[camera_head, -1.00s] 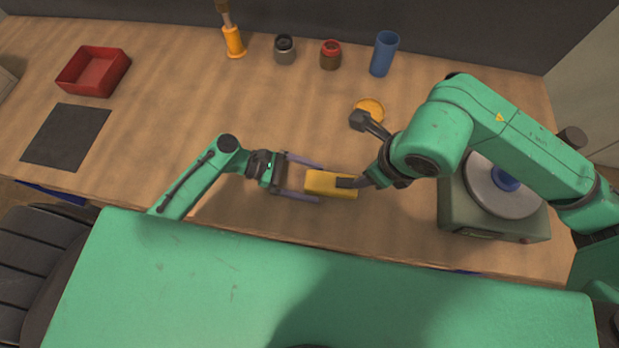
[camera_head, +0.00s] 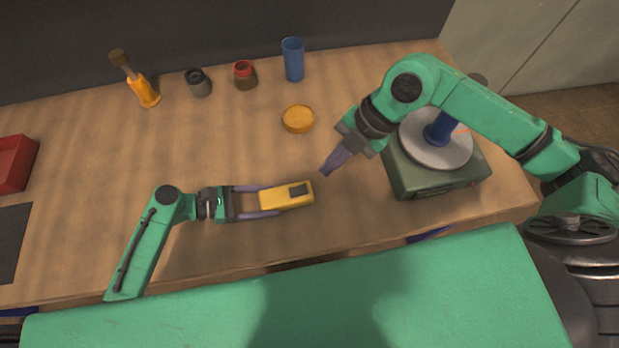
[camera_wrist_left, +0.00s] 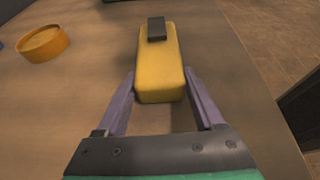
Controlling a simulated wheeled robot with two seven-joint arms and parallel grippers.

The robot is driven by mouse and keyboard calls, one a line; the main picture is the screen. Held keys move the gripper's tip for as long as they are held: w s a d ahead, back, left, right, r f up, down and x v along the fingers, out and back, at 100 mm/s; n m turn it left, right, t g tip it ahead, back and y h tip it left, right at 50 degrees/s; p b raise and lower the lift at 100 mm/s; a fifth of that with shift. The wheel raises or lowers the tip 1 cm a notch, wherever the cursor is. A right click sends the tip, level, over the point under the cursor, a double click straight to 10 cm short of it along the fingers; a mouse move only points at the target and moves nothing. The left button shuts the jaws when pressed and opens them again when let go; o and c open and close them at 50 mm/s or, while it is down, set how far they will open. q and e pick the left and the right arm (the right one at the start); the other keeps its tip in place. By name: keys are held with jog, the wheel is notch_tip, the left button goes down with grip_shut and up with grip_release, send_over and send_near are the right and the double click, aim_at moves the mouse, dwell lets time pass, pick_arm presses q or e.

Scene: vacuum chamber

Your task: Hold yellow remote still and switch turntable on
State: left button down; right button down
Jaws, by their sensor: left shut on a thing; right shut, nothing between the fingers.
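The yellow remote (camera_head: 279,198) lies near the front of the bench, with a dark button block (camera_head: 299,189) at its right end. In the left wrist view the remote (camera_wrist_left: 161,75) points away from me, its dark block (camera_wrist_left: 157,28) at the far end. My left gripper (camera_head: 262,201) is shut on the remote's near end, one finger along each side. My right gripper (camera_head: 327,170) is shut and empty, right of and above the remote, apart from it. The turntable (camera_head: 437,184) is a green box with a grey disc and a blue cylinder (camera_head: 440,130); a faint orange-red mark shows beside the cylinder.
A round yellow dish (camera_head: 298,119) lies behind the remote. A blue cup (camera_head: 293,60), a red-topped jar (camera_head: 245,75), a grey jar (camera_head: 198,83) and a brush in an orange holder (camera_head: 144,92) stand along the back. A red tray (camera_head: 14,165) is at far left.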

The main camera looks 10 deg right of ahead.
jog(key=m, duration=0.3)
jog(key=w+d+r+m+y, duration=0.1)
jog(key=m, duration=0.1)
jog(key=w+d+r+m, duration=0.1)
jog(key=m, duration=0.2)
jog(key=shift+d+m+y, duration=0.1)
jog(key=shift+m+y, duration=0.2)
jog(key=shift+y, duration=0.1)
send_over(300, 189)
jog(key=d, duration=0.2)
notch_tip(300, 189, down, 8)
jog(key=shift+a+f, duration=0.1)
jog(key=shift+f, duration=0.1)
jog(key=f, duration=0.2)
jog(key=shift+d+f, duration=0.3)
jog(key=shift+f, duration=0.05)
jog(key=shift+d+f, duration=0.1)
jog(key=shift+f, duration=0.35)
